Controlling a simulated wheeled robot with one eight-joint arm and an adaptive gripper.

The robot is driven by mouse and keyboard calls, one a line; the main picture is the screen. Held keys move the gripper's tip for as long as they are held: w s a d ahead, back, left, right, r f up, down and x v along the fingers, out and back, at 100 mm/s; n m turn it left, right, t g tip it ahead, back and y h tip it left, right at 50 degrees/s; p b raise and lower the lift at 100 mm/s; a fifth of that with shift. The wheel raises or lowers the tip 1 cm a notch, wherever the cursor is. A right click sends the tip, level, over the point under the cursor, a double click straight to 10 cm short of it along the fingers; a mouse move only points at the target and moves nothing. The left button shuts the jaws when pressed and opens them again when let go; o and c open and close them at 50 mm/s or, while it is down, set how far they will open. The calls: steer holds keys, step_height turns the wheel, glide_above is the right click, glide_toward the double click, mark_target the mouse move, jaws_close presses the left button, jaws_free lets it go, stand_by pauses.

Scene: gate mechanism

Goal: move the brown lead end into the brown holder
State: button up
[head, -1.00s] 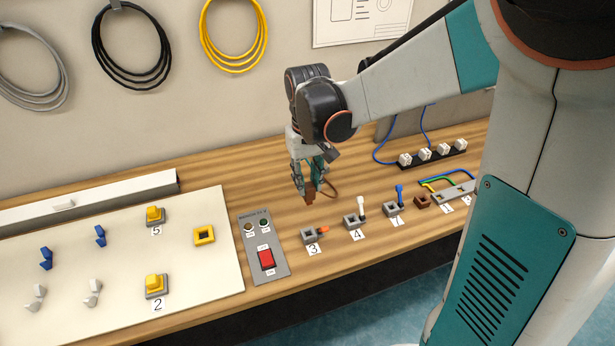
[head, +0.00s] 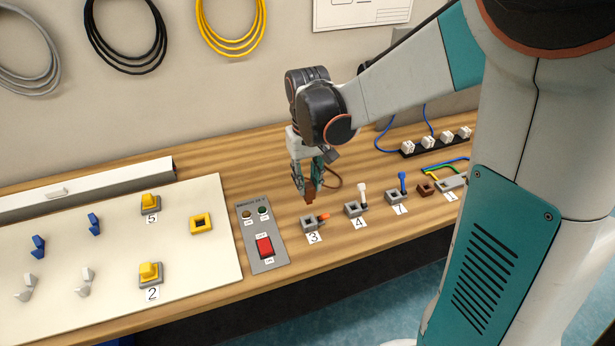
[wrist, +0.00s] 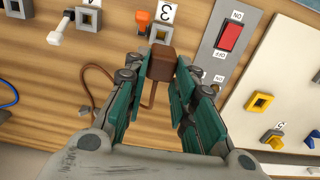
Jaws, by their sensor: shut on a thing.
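My gripper (head: 309,190) is shut on the brown lead end (wrist: 162,62), a brown block whose thin brown cord (wrist: 97,85) curves away over the bench. It also shows as a small brown block (head: 309,197) in the head view, where it appears above the wood behind the holder marked 3. The brown holder (head: 426,189) is a small brown square block at the right of the row, right of the holder marked 1. It is apart from my gripper and does not show in the wrist view.
Grey holders marked 3 (head: 309,223), 4 (head: 354,209) and 1 (head: 396,196) stand in a row with orange, white and blue levers. A switch panel (head: 262,238) lies left of them. A black socket strip (head: 436,148) stands behind the brown holder. My own arm covers the right side.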

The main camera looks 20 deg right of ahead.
mark_target(308, 183)
steer(key=shift+f+b, duration=1.3)
steer(key=shift+f, duration=0.65)
